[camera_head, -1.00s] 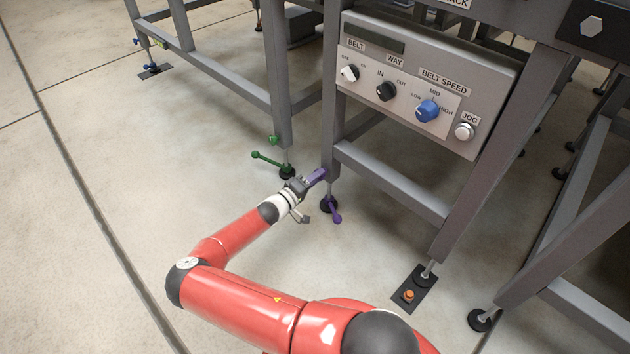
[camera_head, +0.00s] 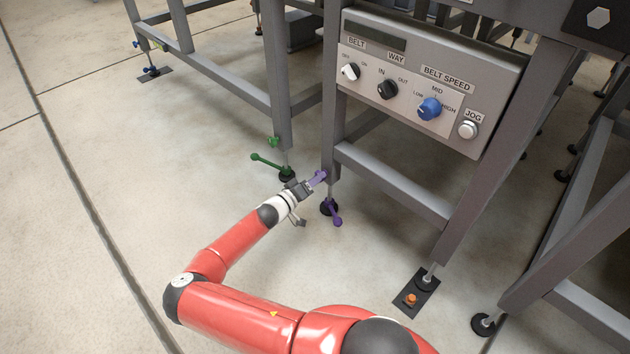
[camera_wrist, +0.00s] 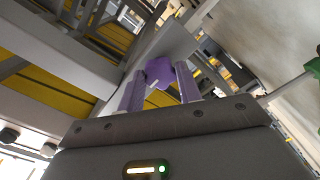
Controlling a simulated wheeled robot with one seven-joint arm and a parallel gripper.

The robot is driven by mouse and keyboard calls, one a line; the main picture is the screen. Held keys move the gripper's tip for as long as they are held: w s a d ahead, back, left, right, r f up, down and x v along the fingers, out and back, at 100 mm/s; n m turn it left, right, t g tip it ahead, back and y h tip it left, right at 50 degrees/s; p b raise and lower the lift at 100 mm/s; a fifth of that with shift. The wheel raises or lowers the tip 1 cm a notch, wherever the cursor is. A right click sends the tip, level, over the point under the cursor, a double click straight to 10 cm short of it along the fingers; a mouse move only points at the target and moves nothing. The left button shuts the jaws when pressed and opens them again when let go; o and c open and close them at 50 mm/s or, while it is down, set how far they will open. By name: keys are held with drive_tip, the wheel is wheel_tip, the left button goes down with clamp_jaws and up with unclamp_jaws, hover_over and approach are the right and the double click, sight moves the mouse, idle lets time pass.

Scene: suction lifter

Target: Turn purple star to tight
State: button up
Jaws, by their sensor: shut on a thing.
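The purple star (camera_head: 322,175) sits at the lower end of the near grey table leg, low above the floor. My gripper (camera_head: 314,182) reaches it from the lower left and is shut on it. In the wrist view the purple star (camera_wrist: 160,72) shows between the two fingers of my gripper (camera_wrist: 158,88), with the grey leg behind it. The fingers hide part of the star in the head view. I cannot read its turn angle or any tight mark.
A purple lever (camera_head: 335,217) sticks out at the foot just below. A green lever (camera_head: 265,160) and a green star (camera_head: 273,142) are on the leg to the left. A control panel (camera_head: 425,90) hangs above right. The floor at left is clear.

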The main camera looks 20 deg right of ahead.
drive_tip(key=o, duration=1)
drive_tip(key=shift+a, duration=0.15)
drive_tip(key=v, duration=0.7)
drive_tip(key=shift+s+a, duration=0.1)
drive_tip(key=shift+a, duration=0.2)
